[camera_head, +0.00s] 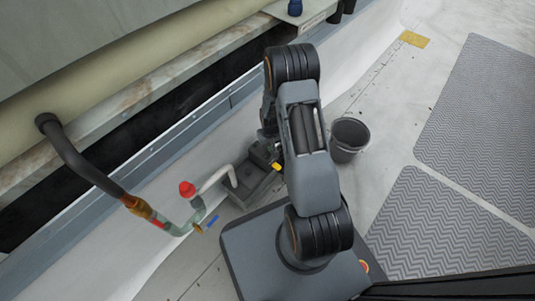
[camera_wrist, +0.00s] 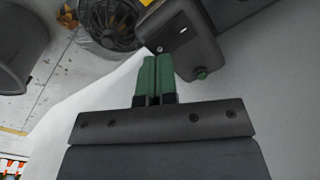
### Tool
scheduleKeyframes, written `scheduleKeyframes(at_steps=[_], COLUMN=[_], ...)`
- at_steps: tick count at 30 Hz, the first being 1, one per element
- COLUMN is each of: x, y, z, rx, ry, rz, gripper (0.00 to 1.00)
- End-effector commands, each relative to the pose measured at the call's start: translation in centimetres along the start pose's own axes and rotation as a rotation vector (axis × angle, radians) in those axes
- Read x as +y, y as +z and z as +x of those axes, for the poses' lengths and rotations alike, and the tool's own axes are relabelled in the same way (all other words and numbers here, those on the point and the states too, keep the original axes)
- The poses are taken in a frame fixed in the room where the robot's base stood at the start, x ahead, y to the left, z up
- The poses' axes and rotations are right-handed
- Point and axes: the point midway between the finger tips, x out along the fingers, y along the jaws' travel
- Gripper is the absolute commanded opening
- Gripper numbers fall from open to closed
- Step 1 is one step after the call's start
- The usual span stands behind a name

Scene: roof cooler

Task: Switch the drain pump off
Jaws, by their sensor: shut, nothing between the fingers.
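The drain pump (camera_head: 254,183) appears as a dark grey unit on the pale floor beside the wall in the head view, partly hidden by my arm. In the wrist view a dark grey housing (camera_wrist: 188,45), seemingly part of the pump, carries a green round button or lamp (camera_wrist: 201,73), a small pale fitting (camera_wrist: 183,30) and a yellow edge. I cannot tell which part is the switch. My gripper (camera_wrist: 156,60) has green fingers, shut and empty, with tips close to the housing's lower left edge. Whether they touch is unclear. In the head view my arm hides the gripper.
A black bucket (camera_head: 348,139) stands right of my arm; it also shows in the wrist view (camera_wrist: 20,45). Grey mats (camera_head: 440,225) cover the right.

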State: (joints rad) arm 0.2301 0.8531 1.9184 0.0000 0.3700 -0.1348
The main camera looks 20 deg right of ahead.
Motion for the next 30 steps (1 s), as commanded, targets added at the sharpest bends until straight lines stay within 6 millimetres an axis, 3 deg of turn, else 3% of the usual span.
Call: scheduleKeyframes(at_steps=[30], x=[0.00], y=[0.00], z=[0.80], rx=[0.000], ry=[0.000], rz=[0.000], gripper=[0.00])
